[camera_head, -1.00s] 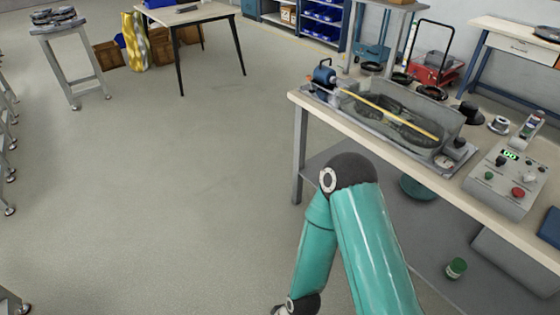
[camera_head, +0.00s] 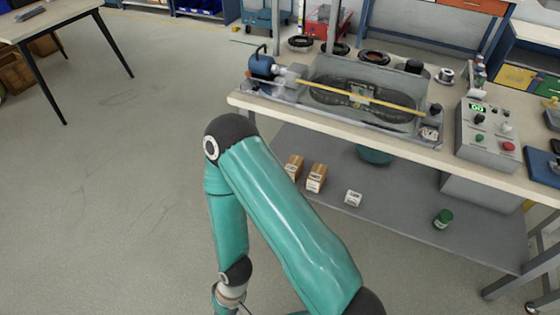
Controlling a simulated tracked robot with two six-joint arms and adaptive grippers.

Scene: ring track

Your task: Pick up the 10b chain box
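Two small brown boxes with white labels, one (camera_head: 293,167) farther left and one (camera_head: 316,178) beside it, stand on the grey lower shelf of the workbench. A small white box (camera_head: 353,198) stands to their right. The labels are too small to read, so I cannot tell which one is the 10b chain box. One teal arm of mine reaches up in the middle and bends down at its elbow, left of the boxes. Its wrist is at the bottom edge. Neither gripper shows.
The workbench top (camera_head: 462,177) carries a ring track in a clear tray (camera_head: 375,75) and a control box (camera_head: 486,135). A green jar (camera_head: 443,218) and a teal bowl (camera_head: 375,154) are on the lower shelf (camera_head: 400,215). The floor at left is clear.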

